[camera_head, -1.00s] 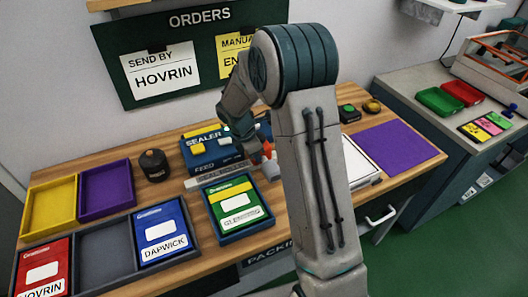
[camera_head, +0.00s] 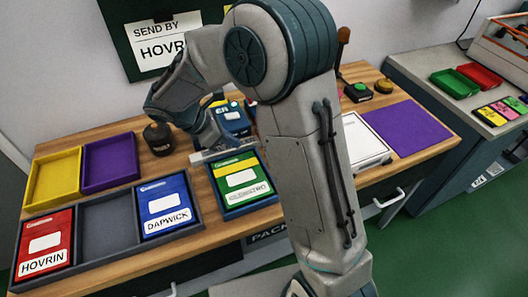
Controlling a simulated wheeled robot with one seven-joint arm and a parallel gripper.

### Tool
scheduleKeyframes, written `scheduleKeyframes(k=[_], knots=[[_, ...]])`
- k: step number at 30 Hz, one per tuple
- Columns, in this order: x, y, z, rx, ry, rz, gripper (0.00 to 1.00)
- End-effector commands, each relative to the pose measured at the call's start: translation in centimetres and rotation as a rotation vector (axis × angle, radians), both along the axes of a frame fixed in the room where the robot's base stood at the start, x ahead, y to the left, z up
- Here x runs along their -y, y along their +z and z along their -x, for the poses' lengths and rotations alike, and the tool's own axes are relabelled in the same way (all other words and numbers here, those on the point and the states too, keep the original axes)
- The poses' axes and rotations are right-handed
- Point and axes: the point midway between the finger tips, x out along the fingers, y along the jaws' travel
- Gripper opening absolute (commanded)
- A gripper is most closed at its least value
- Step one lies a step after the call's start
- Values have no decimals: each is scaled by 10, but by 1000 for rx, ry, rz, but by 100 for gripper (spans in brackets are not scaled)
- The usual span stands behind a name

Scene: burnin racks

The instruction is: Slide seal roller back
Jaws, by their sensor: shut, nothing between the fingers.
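The blue sealer (camera_head: 234,120) stands at the back middle of the wooden bench, partly covered by my arm. A pale strip (camera_head: 210,157) lies along its front edge. I cannot make out the seal roller; my arm covers the sealer's right side. My gripper (camera_head: 226,143) points down over the sealer's front left, close to the strip. It is shut and empty, small and partly hidden; I cannot tell whether it touches anything. A green-labelled package (camera_head: 238,172) lies in a dark blue tray just in front of the sealer.
Left are a yellow tray (camera_head: 54,178), a purple tray (camera_head: 110,162), a dark cylinder (camera_head: 158,138) and a dark rack (camera_head: 104,232) with red (camera_head: 45,240) and blue (camera_head: 166,208) packages. Right are a white board (camera_head: 362,140) and a purple mat (camera_head: 407,127). My upper arm blocks the middle.

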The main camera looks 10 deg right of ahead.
Motion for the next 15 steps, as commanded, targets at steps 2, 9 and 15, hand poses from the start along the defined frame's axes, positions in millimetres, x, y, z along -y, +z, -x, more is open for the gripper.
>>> scheduleKeyframes(k=[2, 9, 15], knots=[[-10, -5, 9, 32, 16, 61, 0], [-9, -10, 14, 75, 19, 117, 0], [18, -35, 10, 72, 19, 115, 0]])
